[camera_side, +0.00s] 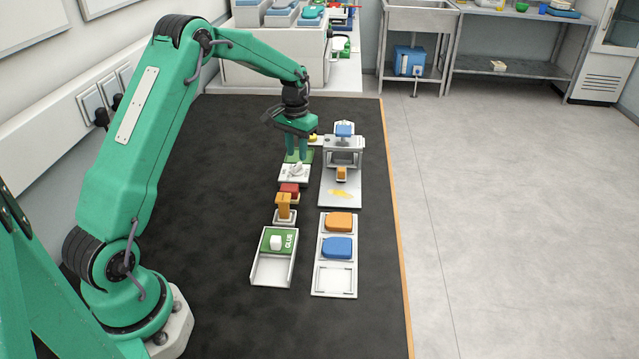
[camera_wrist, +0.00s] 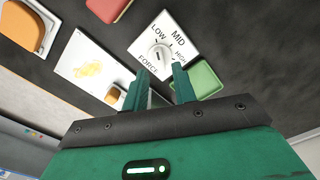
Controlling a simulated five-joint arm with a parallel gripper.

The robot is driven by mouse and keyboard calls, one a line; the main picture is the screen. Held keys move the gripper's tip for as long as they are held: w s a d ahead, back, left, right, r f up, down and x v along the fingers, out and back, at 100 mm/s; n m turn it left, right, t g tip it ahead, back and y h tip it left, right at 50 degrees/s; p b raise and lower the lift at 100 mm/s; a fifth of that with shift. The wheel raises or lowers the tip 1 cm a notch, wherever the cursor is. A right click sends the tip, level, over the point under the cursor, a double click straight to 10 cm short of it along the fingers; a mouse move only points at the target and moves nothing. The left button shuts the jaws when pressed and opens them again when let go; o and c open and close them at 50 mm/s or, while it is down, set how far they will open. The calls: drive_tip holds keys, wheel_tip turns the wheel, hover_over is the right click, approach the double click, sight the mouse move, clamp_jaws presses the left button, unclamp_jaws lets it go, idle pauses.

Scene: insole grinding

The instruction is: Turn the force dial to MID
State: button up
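The force dial is a white knob (camera_wrist: 160,53) on a white plate (camera_wrist: 183,33) marked LOW, MID, HIGH and FORCE. In the wrist view it lies just beyond my fingertips. A small dark mark shows on the knob, but I cannot tell which setting it points to. In the side view the dial plate (camera_side: 294,174) lies on the dark mat, just in front of my gripper (camera_side: 297,148). In the wrist view my gripper (camera_wrist: 160,80) has its two green fingers apart with nothing between them. The knob is not held.
A green block (camera_wrist: 206,80) lies beside the dial plate, close to my right finger. A red block (camera_side: 289,190) and an orange lever (camera_side: 284,205) stand nearer. The grinding station (camera_side: 343,150) is to the right. A glue tray (camera_side: 273,267) and pad tray (camera_side: 334,279) lie in front.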

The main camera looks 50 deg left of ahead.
sight(297, 165)
drive_tip(key=shift+f, duration=0.4)
drive_tip(key=shift+f, duration=1.75)
idle(0.9)
drive_tip(key=shift+r, duration=0.1)
idle(0.5)
clamp_jaws()
